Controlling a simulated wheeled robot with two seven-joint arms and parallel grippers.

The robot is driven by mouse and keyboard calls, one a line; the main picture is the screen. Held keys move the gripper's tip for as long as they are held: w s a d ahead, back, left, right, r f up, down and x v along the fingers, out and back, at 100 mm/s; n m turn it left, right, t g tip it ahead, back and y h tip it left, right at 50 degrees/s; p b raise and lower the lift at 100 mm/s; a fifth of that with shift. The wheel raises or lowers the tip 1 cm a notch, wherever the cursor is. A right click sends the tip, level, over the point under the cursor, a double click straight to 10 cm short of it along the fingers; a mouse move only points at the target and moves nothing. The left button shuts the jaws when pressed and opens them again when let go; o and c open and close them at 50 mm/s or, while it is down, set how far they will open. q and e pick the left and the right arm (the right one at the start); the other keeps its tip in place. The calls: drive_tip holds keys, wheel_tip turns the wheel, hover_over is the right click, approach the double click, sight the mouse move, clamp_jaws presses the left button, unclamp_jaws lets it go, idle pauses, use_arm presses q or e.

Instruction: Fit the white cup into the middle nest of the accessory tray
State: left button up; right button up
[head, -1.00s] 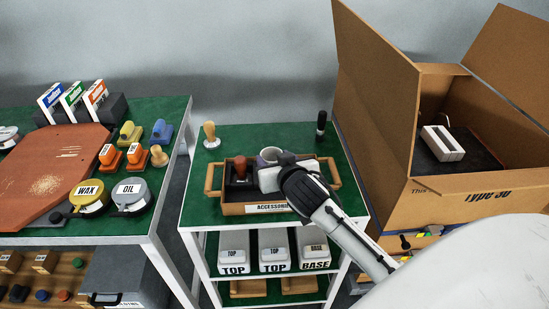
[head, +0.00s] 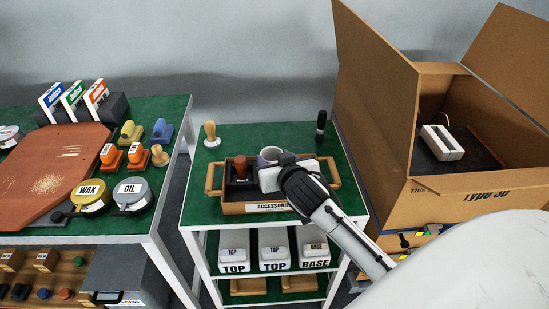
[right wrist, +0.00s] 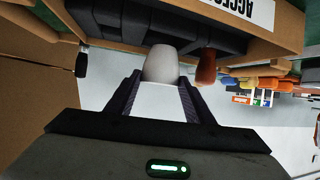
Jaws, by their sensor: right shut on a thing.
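The white cup (right wrist: 162,64) is between the fingertips of my right gripper (right wrist: 160,88) in the right wrist view, and the gripper is shut on it. In the head view my right gripper (head: 275,176) is over the accessory tray (head: 247,208), at its middle to right part. A round grey-rimmed opening just behind the fingers appears to be the cup's. A tamper with a red-brown handle (head: 240,166) stands in the tray's left part. The gripper and arm hide the middle nest, so I cannot tell whether the cup is seated. My left gripper is not in view.
A wooden-handled tool (head: 210,134) and a black-topped one (head: 321,124) stand behind the tray on the green cart top (head: 205,204). A large open cardboard box (head: 440,205) rises close on the right. The workbench (head: 150,215) is left, across a gap.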

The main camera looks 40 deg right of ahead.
drive_tip(key=shift+f+b, duration=1)
drive_tip(key=shift+f, duration=0.75)
drive_tip(key=shift+f, duration=0.1)
idle(1.1)
idle(0.4)
drive_tip(key=o, duration=1.7)
drive_tip(key=shift+s, duration=0.15)
drive_tip(key=shift+p+v, duration=1)
drive_tip(key=shift+p, duration=0.1)
drive_tip(key=shift+p+v, duration=0.6)
drive_tip(key=shift+v, duration=1.3)
